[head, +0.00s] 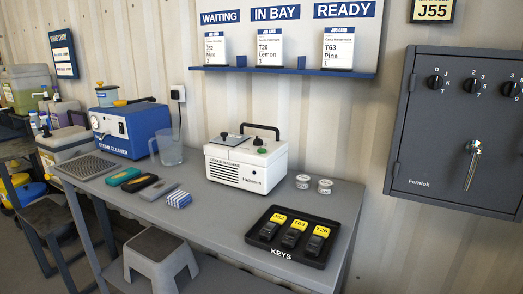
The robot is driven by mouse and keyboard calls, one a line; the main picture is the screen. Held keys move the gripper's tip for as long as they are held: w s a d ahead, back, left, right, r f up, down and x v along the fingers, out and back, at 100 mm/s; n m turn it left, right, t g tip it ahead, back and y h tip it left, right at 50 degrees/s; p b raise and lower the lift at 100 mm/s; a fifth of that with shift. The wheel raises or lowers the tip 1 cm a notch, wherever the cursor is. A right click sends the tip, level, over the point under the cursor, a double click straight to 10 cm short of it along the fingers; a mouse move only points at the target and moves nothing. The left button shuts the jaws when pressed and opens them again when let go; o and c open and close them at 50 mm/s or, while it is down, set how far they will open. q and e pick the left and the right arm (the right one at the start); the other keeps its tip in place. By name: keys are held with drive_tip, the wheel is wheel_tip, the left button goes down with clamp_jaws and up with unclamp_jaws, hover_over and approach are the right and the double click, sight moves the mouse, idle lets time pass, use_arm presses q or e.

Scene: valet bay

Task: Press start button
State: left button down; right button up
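A white machine (220,152) with a black carry handle stands on the grey bench, with vent slots and small lettering on its front. On its top are a green button (262,150), a black knob (258,141) and a dark square part at the left. The green button's label is too small to read. A blue steam cleaner (150,128) with controls on its white front panel stands further left. Which button is the start button cannot be read. Neither of my grippers is in view.
The bench (222,215) also holds a clear jug (169,150), small cloths and pads, two small tins (303,182) and a black key tray (256,240) with tagged keys. A grey cabinet (455,130) hangs at right. A stool (158,262) stands in front.

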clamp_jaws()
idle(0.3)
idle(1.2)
